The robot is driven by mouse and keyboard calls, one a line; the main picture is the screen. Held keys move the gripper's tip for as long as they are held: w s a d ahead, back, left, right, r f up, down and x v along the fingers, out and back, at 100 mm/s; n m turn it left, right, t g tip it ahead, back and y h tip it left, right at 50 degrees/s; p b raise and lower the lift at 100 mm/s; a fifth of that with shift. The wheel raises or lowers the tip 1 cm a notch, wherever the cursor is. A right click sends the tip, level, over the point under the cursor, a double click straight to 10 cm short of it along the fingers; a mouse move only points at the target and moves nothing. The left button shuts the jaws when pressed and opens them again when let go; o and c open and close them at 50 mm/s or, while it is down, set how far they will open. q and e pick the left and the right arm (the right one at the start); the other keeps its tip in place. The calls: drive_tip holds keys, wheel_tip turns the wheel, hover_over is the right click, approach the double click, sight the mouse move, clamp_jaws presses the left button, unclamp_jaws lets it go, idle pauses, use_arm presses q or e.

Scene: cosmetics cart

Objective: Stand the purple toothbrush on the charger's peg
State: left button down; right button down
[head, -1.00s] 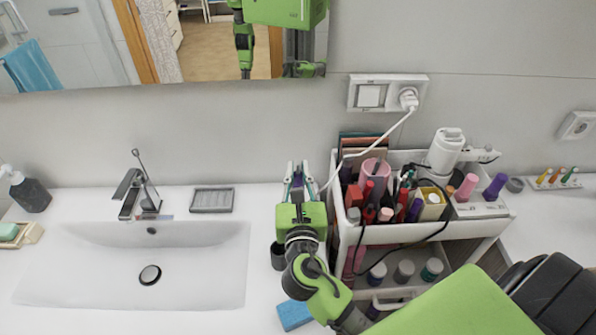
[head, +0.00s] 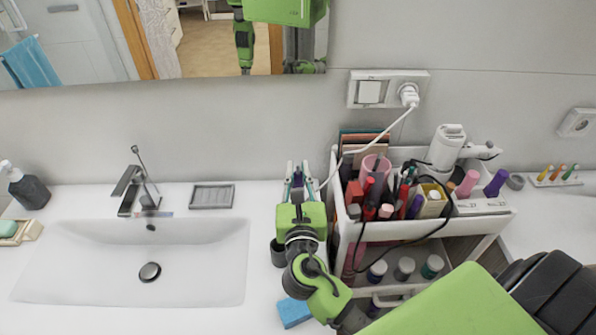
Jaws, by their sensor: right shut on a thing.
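My right gripper (head: 298,172) is at the back of the counter, between the soap dish and the cart, pointing toward the wall. It is shut on a thin, dark purple and teal thing (head: 298,180), which seems to be the purple toothbrush; only a small part shows between the fingers. The charger and its peg cannot be made out. A white cable (head: 378,143) runs from the wall socket down to the right side of the gripper, where its end is hidden. My left gripper is out of view.
The white cosmetics cart (head: 340,215), full of bottles and tubes, stands close right of my arm. A dark cup (head: 278,255) and a blue sponge (head: 294,313) lie beside my forearm. The soap dish (head: 212,196) and basin (head: 190,270) are left. Counter between dish and gripper is clear.

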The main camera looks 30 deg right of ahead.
drive_tip(key=shift+f+b, duration=0.45)
drive_tip(key=shift+f, duration=0.2)
drive_tip(key=c, duration=1.9)
unclamp_jaws()
drive_tip(key=v, duration=1.2)
